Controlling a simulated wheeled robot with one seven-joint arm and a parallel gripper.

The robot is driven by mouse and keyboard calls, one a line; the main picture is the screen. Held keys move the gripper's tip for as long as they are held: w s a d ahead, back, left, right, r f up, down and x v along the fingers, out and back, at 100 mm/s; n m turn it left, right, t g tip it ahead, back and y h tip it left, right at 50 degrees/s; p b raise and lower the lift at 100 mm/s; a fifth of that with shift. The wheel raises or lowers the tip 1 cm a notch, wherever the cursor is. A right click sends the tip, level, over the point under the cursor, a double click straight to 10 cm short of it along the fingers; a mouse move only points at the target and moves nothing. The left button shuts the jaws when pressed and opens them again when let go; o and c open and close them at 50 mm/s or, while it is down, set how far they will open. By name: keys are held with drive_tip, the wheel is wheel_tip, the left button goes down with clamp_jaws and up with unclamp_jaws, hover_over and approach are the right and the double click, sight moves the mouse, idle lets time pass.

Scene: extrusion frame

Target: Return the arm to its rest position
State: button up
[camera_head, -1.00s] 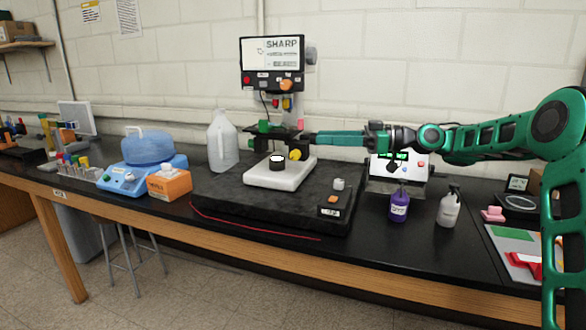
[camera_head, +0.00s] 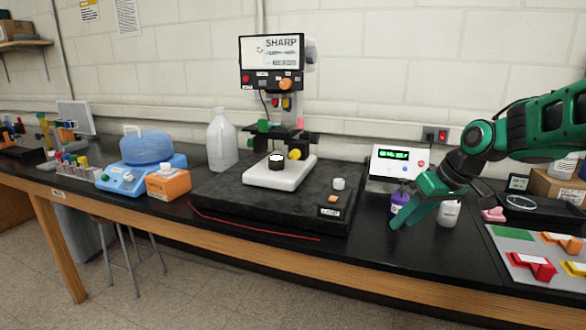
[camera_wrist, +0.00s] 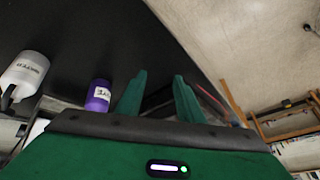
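My green arm comes in from the right in the head view and bends down. My gripper (camera_head: 403,222) points down and to the left over the front of the black bench, in front of the purple bottle. In the wrist view, my gripper (camera_wrist: 160,90) has its two green fingers apart with nothing held between them. The purple bottle (camera_head: 398,199) is partly hidden by the gripper in the head view. It also shows left of the fingers in the wrist view (camera_wrist: 99,96). A white bottle (camera_head: 449,212) stands behind the arm, its top covered.
A SHARP machine (camera_head: 272,62) stands on a dark slab (camera_head: 230,207) with a white block. A white meter box (camera_head: 400,163) stands behind the bottles. A mat (camera_head: 505,258) with coloured clips lies at right. Bench space in front of the gripper is clear.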

drive_tip(key=s+d+f+m+g+h, duration=0.1)
drive_tip(key=s+d+f+m, duration=0.1)
drive_tip(key=s, duration=0.9)
drive_tip(key=s+d+f+m+g+h, duration=0.1)
drive_tip(key=s+d+m, duration=0.4)
drive_tip(key=s, duration=0.6)
drive_tip(key=s+d+f+m+g+h, duration=0.1)
drive_tip(key=s+d+f+m+g, duration=0.1)
drive_tip(key=s+d, duration=0.4)
drive_tip(key=s+f+m, duration=0.1)
drive_tip(key=s+f, duration=0.1)
drive_tip(key=s, duration=0.3)
drive_tip(key=shift+m+g+h, duration=0.3)
drive_tip(key=shift+w+f, duration=0.3)
drive_tip(key=shift+w, duration=0.3)
